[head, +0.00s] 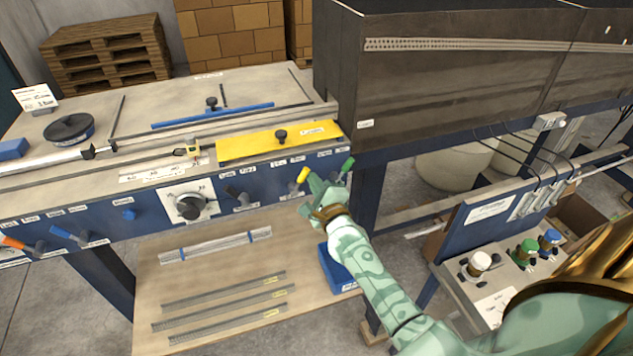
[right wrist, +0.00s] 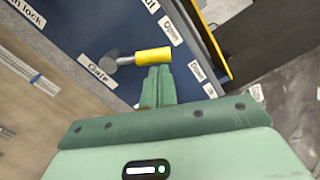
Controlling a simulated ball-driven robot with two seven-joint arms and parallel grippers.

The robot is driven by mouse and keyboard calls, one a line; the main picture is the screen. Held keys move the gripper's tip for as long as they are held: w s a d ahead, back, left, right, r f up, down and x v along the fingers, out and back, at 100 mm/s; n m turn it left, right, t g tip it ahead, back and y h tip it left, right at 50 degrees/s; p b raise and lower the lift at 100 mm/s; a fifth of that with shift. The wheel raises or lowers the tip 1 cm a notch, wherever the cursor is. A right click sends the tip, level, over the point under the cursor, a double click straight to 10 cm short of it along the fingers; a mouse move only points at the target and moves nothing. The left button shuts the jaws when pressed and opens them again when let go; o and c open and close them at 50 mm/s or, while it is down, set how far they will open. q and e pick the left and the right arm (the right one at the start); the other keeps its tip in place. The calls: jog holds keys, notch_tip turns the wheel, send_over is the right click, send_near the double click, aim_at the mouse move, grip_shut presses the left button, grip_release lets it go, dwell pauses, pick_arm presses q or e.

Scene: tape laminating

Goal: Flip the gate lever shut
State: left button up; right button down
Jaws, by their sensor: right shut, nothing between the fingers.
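The gate lever (right wrist: 152,55) has a yellow grip on a grey pivot, beside a label reading "Gate" on the blue front panel. In the head view its yellow grip (head: 302,174) sticks out from the panel below the yellow cover. My right gripper (head: 316,183) is shut and empty, right at the lever. In the right wrist view the closed fingertips (right wrist: 158,72) are at the edge of the yellow grip; I cannot tell whether they touch it. My left gripper is not in view.
A green-handled lever (head: 347,165) is close on the right of my gripper. A black lever (head: 236,194) and a round dial (head: 189,206) are on the panel to the left. A blue bin (head: 337,272) and metal strips (head: 220,308) lie on the lower shelf.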

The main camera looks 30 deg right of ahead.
jog(key=shift+a+r, duration=0.1)
jog(key=shift+r, duration=0.1)
jog(key=n+p, duration=0.1)
jog(key=p, duration=0.1)
jog(key=a+r+n+p, duration=0.1)
jog(key=n, duration=0.1)
jog(key=shift+w+a+r+p, duration=0.15)
jog(key=shift+w+r+p, duration=0.05)
jog(key=shift+p, duration=0.15)
jog(key=shift+w+a+r+n+p, duration=0.15)
jog(key=shift+a+n+p, duration=0.35)
jog(key=shift+n+p, duration=0.5)
jog(key=n, duration=0.1)
jog(key=a+n+p, duration=0.1)
jog(key=n, duration=0.1)
jog(key=shift+w+a+r, duration=0.15)
jog(key=shift+w+a+n+p, duration=0.1)
jog(key=shift+a+n+p, duration=0.45)
jog(key=shift+n, duration=0.45)
jog(key=shift+w+a, duration=0.1)
jog(key=shift+a, duration=0.2)
jog(key=shift+a+f, duration=0.1)
jog(key=shift+f, duration=0.1)
jog(key=shift+r, duration=0.1)
